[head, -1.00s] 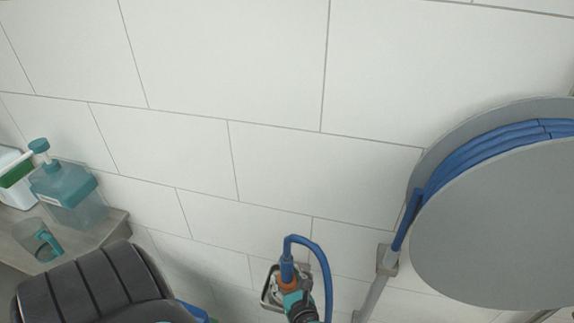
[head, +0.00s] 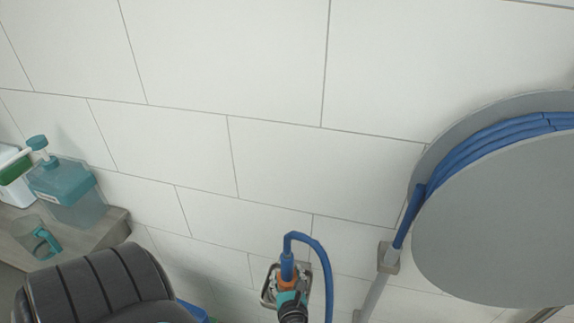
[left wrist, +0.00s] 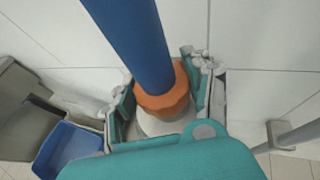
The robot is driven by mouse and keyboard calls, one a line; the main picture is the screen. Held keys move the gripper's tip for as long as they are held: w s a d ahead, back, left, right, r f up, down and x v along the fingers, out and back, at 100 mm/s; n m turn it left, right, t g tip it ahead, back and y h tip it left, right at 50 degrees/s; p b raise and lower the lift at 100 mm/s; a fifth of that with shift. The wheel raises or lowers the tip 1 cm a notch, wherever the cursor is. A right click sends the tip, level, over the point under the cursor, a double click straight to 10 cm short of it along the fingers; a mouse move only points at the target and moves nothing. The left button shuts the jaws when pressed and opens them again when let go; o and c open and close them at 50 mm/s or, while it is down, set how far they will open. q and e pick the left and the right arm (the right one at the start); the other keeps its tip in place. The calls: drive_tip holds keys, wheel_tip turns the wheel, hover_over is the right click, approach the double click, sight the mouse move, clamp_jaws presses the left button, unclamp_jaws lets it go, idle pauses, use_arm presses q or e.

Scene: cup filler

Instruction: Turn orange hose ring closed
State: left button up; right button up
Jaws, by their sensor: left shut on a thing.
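The orange hose ring (left wrist: 163,98) sits around the lower end of the blue hose (left wrist: 137,42) in the left wrist view, above a pale round collar. The ring also shows small in the head view (head: 286,283), at the bottom of the hose loop. My left gripper (left wrist: 160,92) has one finger on each side of the ring and is shut on it. In the head view my left gripper (head: 289,295) is small and partly hides the ring and the fitting. My right gripper is in neither view.
A large grey hose reel (head: 495,215) with blue hose is on the right. A soap pump bottle (head: 70,190) and a cup (head: 38,238) stand on a shelf at the left. A blue bin (left wrist: 75,148) lies low left in the wrist view.

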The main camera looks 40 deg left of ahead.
use_arm(q)
drive_tip(key=shift+r, duration=0.1)
idle(0.7)
drive_tip(key=o, duration=1.2)
drive_tip(key=v, duration=1.2)
drive_tip(key=shift+d, duration=0.1)
drive_tip(key=shift+w, duration=0.1)
